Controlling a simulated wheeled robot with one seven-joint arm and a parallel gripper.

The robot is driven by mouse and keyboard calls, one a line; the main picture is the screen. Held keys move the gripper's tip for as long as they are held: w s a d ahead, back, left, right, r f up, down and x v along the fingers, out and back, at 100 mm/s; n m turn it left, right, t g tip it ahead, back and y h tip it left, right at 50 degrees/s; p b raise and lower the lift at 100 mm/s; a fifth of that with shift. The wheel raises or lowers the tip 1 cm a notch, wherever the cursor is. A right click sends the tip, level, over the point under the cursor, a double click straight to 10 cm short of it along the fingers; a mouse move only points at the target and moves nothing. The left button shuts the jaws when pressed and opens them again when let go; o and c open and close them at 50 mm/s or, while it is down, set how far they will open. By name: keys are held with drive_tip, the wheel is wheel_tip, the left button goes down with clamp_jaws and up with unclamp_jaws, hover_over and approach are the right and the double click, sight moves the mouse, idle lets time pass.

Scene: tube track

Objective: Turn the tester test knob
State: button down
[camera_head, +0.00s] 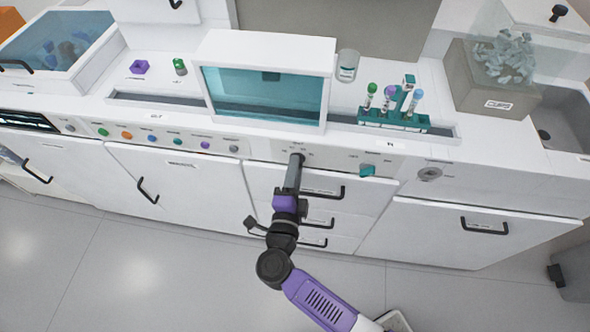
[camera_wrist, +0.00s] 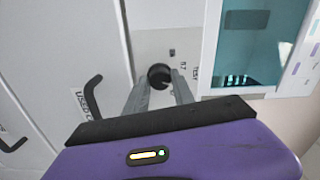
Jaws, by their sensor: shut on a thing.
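The tester (camera_head: 268,78) is a white box with a teal glass window on the counter. Its window also shows at the upper right in the wrist view (camera_wrist: 250,45). The test knob (camera_wrist: 159,76) is a dark round knob on the white front panel below the tester. In the wrist view it sits between the fingertips of my gripper (camera_wrist: 160,82), one finger on each side. My gripper (camera_head: 296,165) is shut on the knob. In the head view the fingers hide most of the knob. The small labels around it are too small to read fully.
A teal rack (camera_head: 394,121) with capped tubes stands right of the tester. A teal switch (camera_head: 367,170) and a grey round knob (camera_head: 429,174) are on the panel to the right. Several coloured buttons (camera_head: 152,138) line the panel at left. Black drawer handles (camera_head: 325,192) stick out below my gripper.

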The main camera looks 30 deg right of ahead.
idle(0.3)
drive_tip(key=c, duration=1.1)
unclamp_jaws()
drive_tip(key=shift+o, duration=0.2)
drive_tip(key=v, duration=0.7)
drive_tip(key=shift+s+a+b, duration=0.25)
drive_tip(key=shift+s+b, duration=0.05)
drive_tip(key=shift+b, duration=0.1)
